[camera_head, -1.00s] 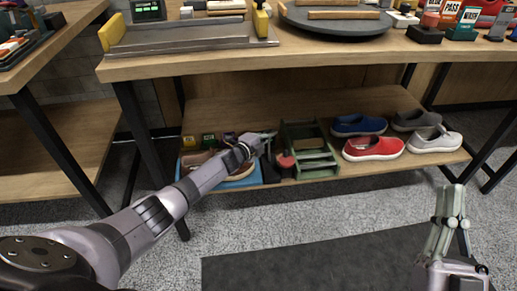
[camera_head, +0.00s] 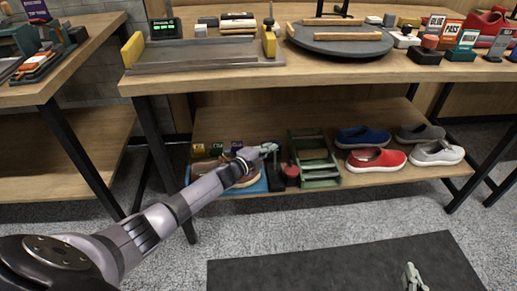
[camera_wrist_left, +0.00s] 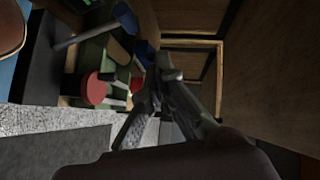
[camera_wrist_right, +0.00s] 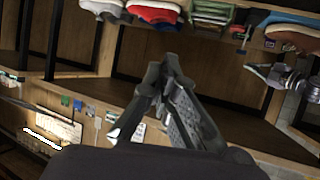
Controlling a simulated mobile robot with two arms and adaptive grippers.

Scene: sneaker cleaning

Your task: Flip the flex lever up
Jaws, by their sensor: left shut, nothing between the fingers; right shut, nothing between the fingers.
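My left gripper (camera_head: 272,148) is shut and empty over the lower shelf, between a brown shoe (camera_head: 240,178) in a blue tray (camera_head: 262,186) and a green rack (camera_head: 320,184). A dark block with a red round top (camera_head: 291,171) stands just below and right of it. In the left wrist view the shut fingers (camera_wrist_left: 165,70) are right of the red round top (camera_wrist_left: 95,88) and a blue-headed, long-handled piece (camera_wrist_left: 124,17). I cannot tell which part is the flex lever. My right gripper (camera_head: 411,272) is shut and empty at the bottom edge, away from the shelf.
Blue (camera_head: 362,137), red (camera_head: 376,160) and grey (camera_head: 436,153) shoes stand right of the rack. The upper tabletop (camera_head: 300,74) overhangs the shelf and holds a round dark turntable (camera_head: 340,41). The dark floor mat (camera_head: 340,265) in front is clear.

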